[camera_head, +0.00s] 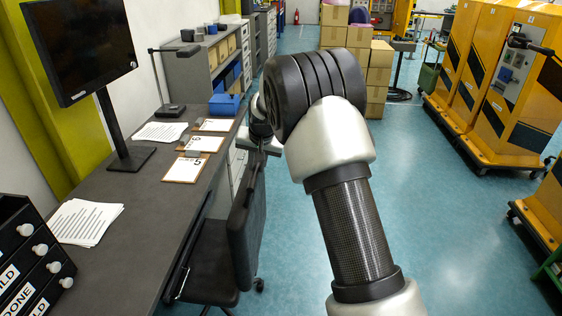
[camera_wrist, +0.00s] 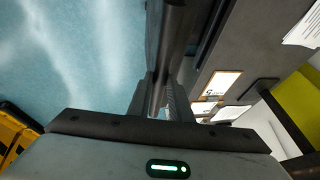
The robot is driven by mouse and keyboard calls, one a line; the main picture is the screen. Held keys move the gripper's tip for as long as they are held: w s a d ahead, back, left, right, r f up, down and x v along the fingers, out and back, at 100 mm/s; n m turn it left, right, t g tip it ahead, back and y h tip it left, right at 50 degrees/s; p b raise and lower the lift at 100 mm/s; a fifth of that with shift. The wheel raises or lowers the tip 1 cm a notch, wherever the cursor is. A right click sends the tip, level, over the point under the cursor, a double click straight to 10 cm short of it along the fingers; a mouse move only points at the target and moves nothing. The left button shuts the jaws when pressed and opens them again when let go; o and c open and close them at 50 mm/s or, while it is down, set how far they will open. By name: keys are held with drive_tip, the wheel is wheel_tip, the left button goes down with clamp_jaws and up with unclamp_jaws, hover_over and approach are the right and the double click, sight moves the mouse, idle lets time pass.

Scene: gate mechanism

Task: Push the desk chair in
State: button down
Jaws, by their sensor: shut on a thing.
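The dark desk chair (camera_head: 246,222) stands at the right side of the long grey desk (camera_head: 128,215). Its seat (camera_head: 208,262) lies partly beside and under the desk edge, and its backrest stands upright facing the desk. My gripper (camera_wrist: 160,98) is shut on the top edge of the chair backrest (camera_wrist: 177,35), which runs between the fingers in the wrist view. In the head view my arm comes in from the right, and its wrist hides most of the gripper near the top of the backrest.
A monitor (camera_head: 82,45), papers (camera_head: 84,222), clipboards (camera_head: 186,167) and a black drawer box (camera_head: 30,262) are on the desk. Cardboard boxes (camera_head: 378,75) and yellow cabinets (camera_head: 515,85) stand farther off. The blue floor (camera_head: 430,200) to the right is clear.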

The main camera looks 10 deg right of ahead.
drive_tip(key=shift+w+a, duration=0.15)
drive_tip(key=shift+a, duration=0.6)
drive_tip(key=shift+w+a, duration=0.15)
drive_tip(key=shift+a, duration=0.55)
drive_tip(key=c, duration=1.6)
unclamp_jaws()
drive_tip(key=shift+a, duration=0.15)
drive_tip(key=shift+d, duration=0.2)
drive_tip(key=shift+r, duration=0.3)
drive_tip(key=v, duration=1.6)
drive_tip(key=shift+s+r+p, duration=0.2)
drive_tip(key=shift+r+p, duration=0.15)
